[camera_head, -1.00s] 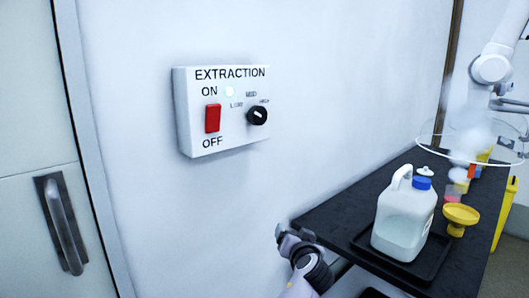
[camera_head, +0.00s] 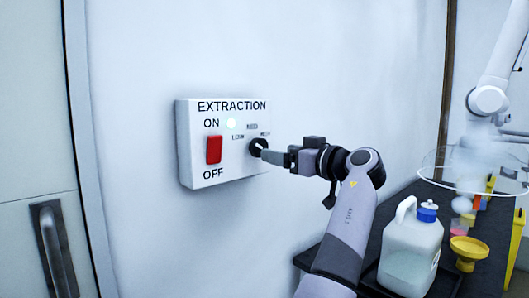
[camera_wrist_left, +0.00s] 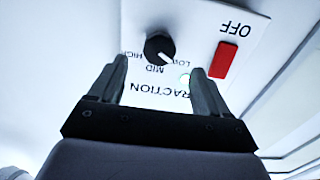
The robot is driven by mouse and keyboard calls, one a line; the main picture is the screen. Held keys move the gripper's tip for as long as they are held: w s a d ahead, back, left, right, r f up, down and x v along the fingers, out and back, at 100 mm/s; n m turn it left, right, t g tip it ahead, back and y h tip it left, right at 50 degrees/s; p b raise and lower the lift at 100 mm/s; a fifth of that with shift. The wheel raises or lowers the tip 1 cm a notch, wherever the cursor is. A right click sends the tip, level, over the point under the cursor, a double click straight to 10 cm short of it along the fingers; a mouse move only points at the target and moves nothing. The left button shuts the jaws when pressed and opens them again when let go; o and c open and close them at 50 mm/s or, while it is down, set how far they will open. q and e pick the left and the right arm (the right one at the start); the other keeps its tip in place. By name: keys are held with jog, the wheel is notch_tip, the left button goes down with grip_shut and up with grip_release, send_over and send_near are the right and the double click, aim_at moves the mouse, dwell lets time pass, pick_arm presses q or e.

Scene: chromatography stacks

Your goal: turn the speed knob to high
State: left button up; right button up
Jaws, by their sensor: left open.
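The black speed knob (camera_head: 257,148) is on the right of the white EXTRACTION panel (camera_head: 222,182) on the wall. In the left wrist view the panel appears upside down, and the white mark on the knob (camera_wrist_left: 159,46) points toward LOW. My left gripper (camera_head: 268,155) reaches in from the right and overlaps the knob's edge in the head view. In the wrist view the left gripper (camera_wrist_left: 153,70) is open, its fingers apart and empty, with the knob just beyond the gap between them. I cannot tell whether they touch it. My right gripper is not in view.
A red ON/OFF switch (camera_head: 214,150) and a lit indicator (camera_head: 231,123) sit left of the knob. A dark bench (camera_head: 478,217) at the right holds a white jug (camera_head: 408,252) and a yellow funnel (camera_head: 468,250). A door handle (camera_head: 53,250) is at the far left.

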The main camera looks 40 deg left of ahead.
aim_at(257, 147)
pick_arm(q)
jog(key=a+p, duration=0.1)
jog(key=a, duration=0.6)
jog(key=shift+w, duration=0.35)
jog(key=shift+c, duration=0.2)
jog(key=c, duration=1)
